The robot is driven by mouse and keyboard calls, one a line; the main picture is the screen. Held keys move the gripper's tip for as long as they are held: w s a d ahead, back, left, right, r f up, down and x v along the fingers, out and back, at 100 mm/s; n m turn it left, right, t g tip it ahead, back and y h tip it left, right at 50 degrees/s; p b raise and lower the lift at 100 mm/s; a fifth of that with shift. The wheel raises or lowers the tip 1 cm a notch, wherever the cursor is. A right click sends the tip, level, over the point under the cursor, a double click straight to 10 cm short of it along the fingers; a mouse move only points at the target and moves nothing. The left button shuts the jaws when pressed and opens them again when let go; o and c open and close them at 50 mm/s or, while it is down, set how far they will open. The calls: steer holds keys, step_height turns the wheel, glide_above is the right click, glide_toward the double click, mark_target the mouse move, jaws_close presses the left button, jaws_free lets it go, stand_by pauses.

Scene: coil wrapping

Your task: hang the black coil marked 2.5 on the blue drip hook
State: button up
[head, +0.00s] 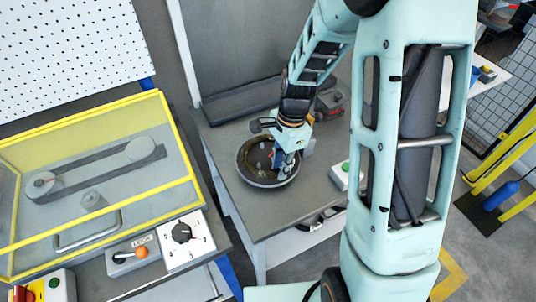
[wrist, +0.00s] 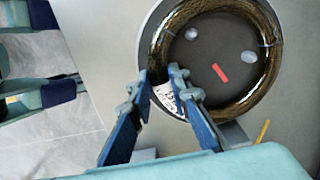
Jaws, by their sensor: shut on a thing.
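A dark coil (wrist: 262,82) with brownish-gold strands lies in a round dish with a pale rim, seen in the wrist view. In the head view the coil (head: 249,153) sits in the same dish (head: 262,184) on the grey bench. A white tag (wrist: 168,97) with dark print shows by the coil's lower left; I cannot read its marking. My gripper (wrist: 161,76) is shut on the coil at its lower-left side, the fingers on either side of the ring. In the head view my gripper (head: 282,157) reaches down into the dish. I cannot make out the blue drip hook.
Inside the ring lie a red strip (wrist: 220,73) and two pale lumps. A yellow-framed guard (head: 100,170) over a belt stands left of the bench. A small box with a green button (head: 345,167) stands right of the dish. The bench front is mostly clear.

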steer(key=shift+r, duration=0.15)
jaws_close()
steer(key=shift+r+p, duration=0.75)
steer(key=shift+r, duration=0.1)
steer(key=s+d+r+p, duration=0.5)
steer(key=s+d+r, duration=0.1)
steer(key=s+r, duration=0.5)
steer(key=shift+s+d, duration=0.15)
steer(key=shift+s, duration=0.6)
steer(key=shift+w, duration=0.15)
